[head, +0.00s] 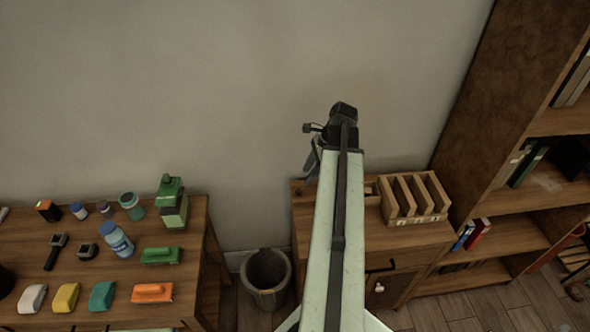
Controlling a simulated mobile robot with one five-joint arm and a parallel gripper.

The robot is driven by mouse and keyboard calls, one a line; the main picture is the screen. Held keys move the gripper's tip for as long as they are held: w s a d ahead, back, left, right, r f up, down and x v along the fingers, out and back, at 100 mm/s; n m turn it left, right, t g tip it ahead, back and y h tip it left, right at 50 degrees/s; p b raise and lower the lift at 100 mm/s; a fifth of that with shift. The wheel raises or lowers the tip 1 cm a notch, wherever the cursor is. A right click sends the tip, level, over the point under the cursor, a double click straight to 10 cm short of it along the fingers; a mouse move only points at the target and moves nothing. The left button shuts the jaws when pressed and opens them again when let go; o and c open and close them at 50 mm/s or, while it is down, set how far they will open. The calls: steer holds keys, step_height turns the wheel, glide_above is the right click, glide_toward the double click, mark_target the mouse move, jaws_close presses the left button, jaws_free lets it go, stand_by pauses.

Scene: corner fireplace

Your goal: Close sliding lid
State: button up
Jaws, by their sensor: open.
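My gripper (312,146) is at the far end of my raised pale green arm, in front of the bare wall and above the small wooden cabinet (302,222). Its dark jaws point left and down and are open, with nothing seen between them. On the cabinet top, a light wooden piece (372,193) shows just right of my arm, partly hidden by it. I cannot tell whether it is a box with the sliding lid. No lid can be made out clearly; my arm covers the middle of the cabinet top.
A slotted wooden organizer (418,216) stands on the cabinet's right side. A tall bookshelf (511,100) rises at right. A bin (266,275) stands between the cabinet and a left table (205,228) crowded with bottles, watches, brushes and sponges. The wall area above is clear.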

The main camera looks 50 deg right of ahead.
mark_target(300, 190)
steer(key=b+x, duration=0.7)
steer(key=shift+d+f+b, duration=0.1)
steer(key=shift+f+b, duration=0.25)
steer(key=shift+f, duration=0.1)
steer(key=shift+r, duration=0.1)
jaws_close()
steer(key=shift+s, duration=0.1)
stand_by(0.9)
